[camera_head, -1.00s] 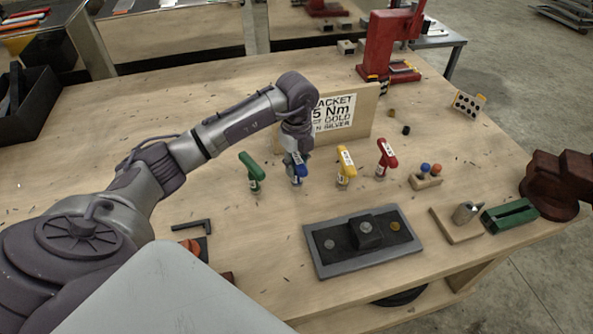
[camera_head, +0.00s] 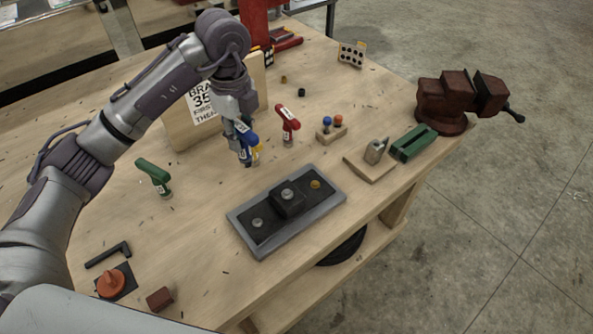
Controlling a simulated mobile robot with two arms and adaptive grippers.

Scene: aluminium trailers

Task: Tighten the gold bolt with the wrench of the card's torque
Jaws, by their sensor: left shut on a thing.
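My left gripper (camera_head: 240,122) is shut on the blue wrench (camera_head: 246,142), which hangs upright above the table. The yellow wrench (camera_head: 256,154) is mostly hidden behind it. The red wrench (camera_head: 288,124) stands to the right and the green wrench (camera_head: 154,176) to the left. The card (camera_head: 203,103) is partly hidden by my arm; "BRA", "35", "FIRST" and "THEN" show. The gold bolt (camera_head: 315,184) sits at the right end of the grey-framed plate (camera_head: 240,226). Silver bolts show at its left end (camera_head: 257,222) and on its raised middle block (camera_head: 288,193). My right gripper is out of view.
A black hex key (camera_head: 107,255) and an orange knob (camera_head: 111,282) lie front left.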

